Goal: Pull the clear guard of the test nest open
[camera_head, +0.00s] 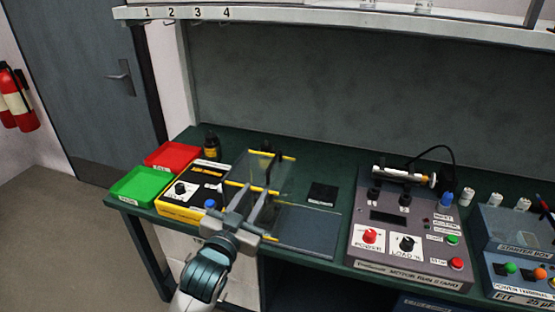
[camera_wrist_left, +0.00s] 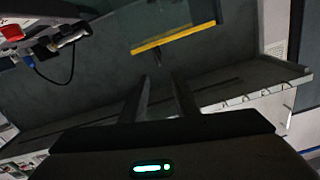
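The test nest (camera_head: 186,196) is a yellow and black box with a knob, at the left of the bench in the head view. Its clear guard (camera_head: 284,172) is a see-through panel with yellow strips, just right of the box. One yellow strip (camera_wrist_left: 174,40) shows in the left wrist view, beyond my fingertips. My left gripper (camera_head: 263,198) is in front of the guard's near side, with its fingers apart and nothing seen between them. It also shows in the wrist view (camera_wrist_left: 162,80). I cannot tell whether a finger touches the guard. My right gripper is out of view.
Red (camera_head: 172,156) and green (camera_head: 136,186) trays and a dark bottle (camera_head: 211,146) stand at left. A grey plate (camera_head: 310,232) lies right of my gripper. A small black pad (camera_head: 322,193), a motor run stand (camera_head: 412,234) and a starter box (camera_head: 519,252) are further right.

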